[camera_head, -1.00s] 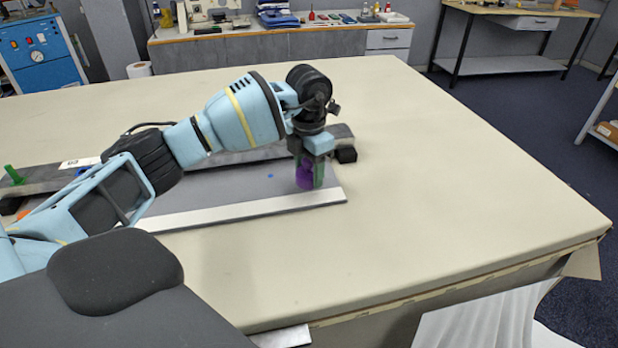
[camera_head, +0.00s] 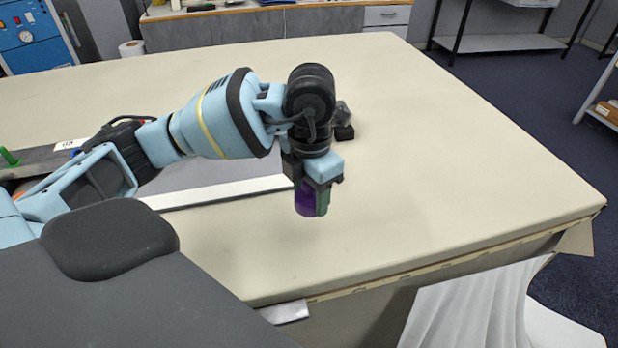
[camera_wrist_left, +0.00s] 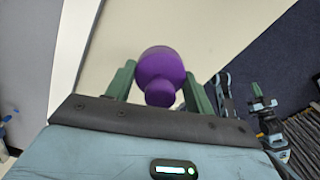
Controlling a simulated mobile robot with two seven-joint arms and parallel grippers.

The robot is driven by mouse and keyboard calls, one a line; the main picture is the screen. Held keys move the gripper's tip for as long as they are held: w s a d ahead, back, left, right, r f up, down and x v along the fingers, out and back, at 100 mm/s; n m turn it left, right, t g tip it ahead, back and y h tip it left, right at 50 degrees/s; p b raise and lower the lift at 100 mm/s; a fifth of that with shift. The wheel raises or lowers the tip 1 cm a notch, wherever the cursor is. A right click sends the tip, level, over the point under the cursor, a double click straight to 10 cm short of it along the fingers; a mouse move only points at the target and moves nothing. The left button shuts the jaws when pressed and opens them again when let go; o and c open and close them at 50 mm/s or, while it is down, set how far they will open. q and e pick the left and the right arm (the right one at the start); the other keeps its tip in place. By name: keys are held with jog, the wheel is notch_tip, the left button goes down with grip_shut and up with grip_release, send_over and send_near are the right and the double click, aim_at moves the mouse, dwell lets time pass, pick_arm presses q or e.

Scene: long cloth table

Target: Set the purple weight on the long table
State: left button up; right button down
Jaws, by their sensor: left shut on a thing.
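The purple weight (camera_head: 303,201) is between the green fingers of my left gripper (camera_head: 313,204), which is shut on it. The weight hangs below the gripper, over the bare cream cloth of the long table (camera_head: 430,180). It looks a little above the cloth; whether it touches cannot be told for sure. In the left wrist view the weight (camera_wrist_left: 160,72) shows a round body with a smaller knob, with a finger on each side. My right gripper does not show clearly in any view.
A grey board with a white front edge (camera_head: 225,190) lies on the table behind and left of the weight, partly hidden by my left arm. A small black object (camera_head: 343,120) is behind the gripper. The table's right side is clear. Its front edge runs near, with white cloth (camera_head: 475,315) below.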

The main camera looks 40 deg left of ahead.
pick_arm(q)
jog(key=shift+s+d+r, duration=0.1)
jog(key=shift+s+d, duration=0.05)
jog(key=shift+s, duration=0.05)
